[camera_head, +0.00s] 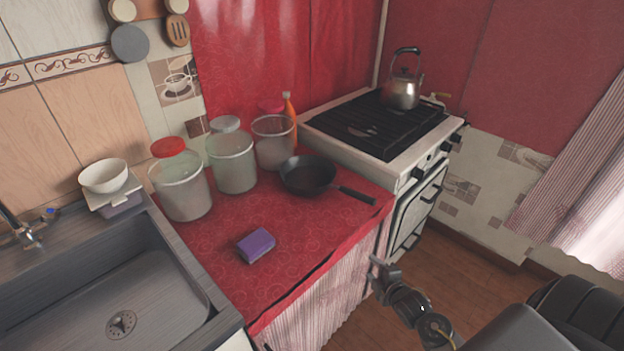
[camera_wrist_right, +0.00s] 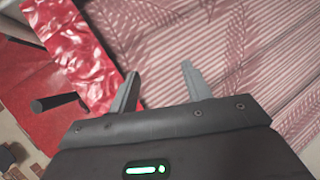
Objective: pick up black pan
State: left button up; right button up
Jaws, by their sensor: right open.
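The black pan (camera_head: 308,175) lies on the red oilcloth counter, in front of the jars, with its handle (camera_head: 357,195) pointing right towards the counter's edge. In the right wrist view the dark end of the pan's handle (camera_wrist_right: 54,102) shows at the left, over the red cloth. My right gripper (camera_head: 377,270) is below and to the right of the handle, beside the counter's front curtain, apart from the pan. Its two fingers (camera_wrist_right: 160,85) are spread with nothing between them. My left gripper is not in view.
A purple sponge (camera_head: 255,245) lies on the red counter (camera_head: 215,262). Several jars (camera_head: 181,188) stand along the back. A stove (camera_head: 345,150) with a kettle (camera_head: 402,90) is at the right. A sink (camera_head: 110,300) is at the left.

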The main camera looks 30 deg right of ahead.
aim_at(361, 199)
notch_tip(361, 199, up, 19)
jog(key=w+d+n+t, duration=0.1)
jog(key=w+n+t, duration=0.25)
jog(key=n, duration=0.25)
jog(key=shift+m+t, duration=0.3)
jog(key=shift+t, duration=0.15)
jog(key=w, duration=0.3)
jog(key=w+p, duration=0.1)
jog(key=shift+w+d+f, duration=0.1)
jog(key=shift+w+d, duration=0.3)
jog(key=shift+w+d+f+p, duration=0.15)
jog(key=shift+w+f, duration=0.05)
jog(key=shift+w, duration=0.7)
jog(key=shift+w+d+f+p, duration=0.1)
jog(key=shift+w+f+p, duration=0.1)
jog(key=shift+w, duration=0.65)
jog(key=shift+w+d+f+p, duration=0.15)
jog(key=shift+w, duration=0.75)
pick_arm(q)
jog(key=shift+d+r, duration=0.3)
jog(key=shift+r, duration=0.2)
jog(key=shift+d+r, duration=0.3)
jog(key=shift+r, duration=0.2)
pick_arm(e)
grip_shut()
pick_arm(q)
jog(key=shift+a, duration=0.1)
pick_arm(e)
jog(key=shift+r, duration=0.2)
